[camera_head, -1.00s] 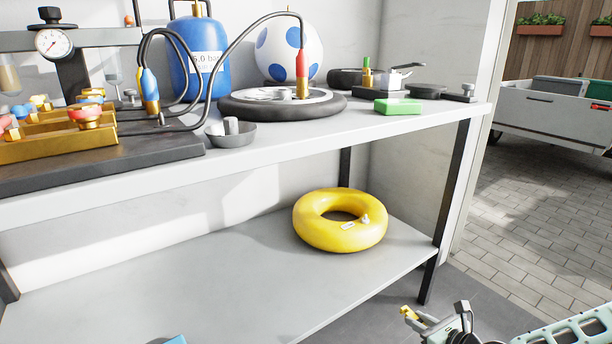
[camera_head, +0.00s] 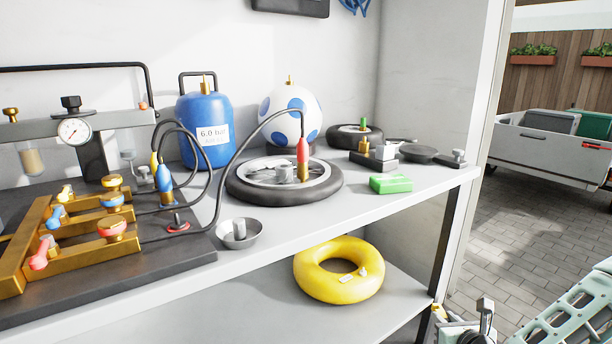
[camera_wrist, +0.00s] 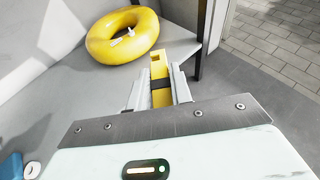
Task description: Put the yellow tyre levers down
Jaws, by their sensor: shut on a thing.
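The yellow tyre levers (camera_wrist: 159,72) are between the fingers of my gripper (camera_wrist: 158,92) in the wrist view, with a dark band around them. My gripper is shut on them and holds them in front of the lower shelf, near its right front corner. In the head view my gripper (camera_head: 437,318) is at the lower right edge, mostly cut off, with only a bit of yellow showing at its tip.
A yellow ring (camera_head: 339,284) lies on the lower shelf (camera_head: 215,307); bare shelf surrounds it. The upper bench holds a wheel (camera_head: 283,198), a green block (camera_head: 390,183), a small grey dish (camera_head: 239,242) and a brass valve stand (camera_head: 75,238). A dark bench leg (camera_wrist: 199,40) stands close to my gripper's right.

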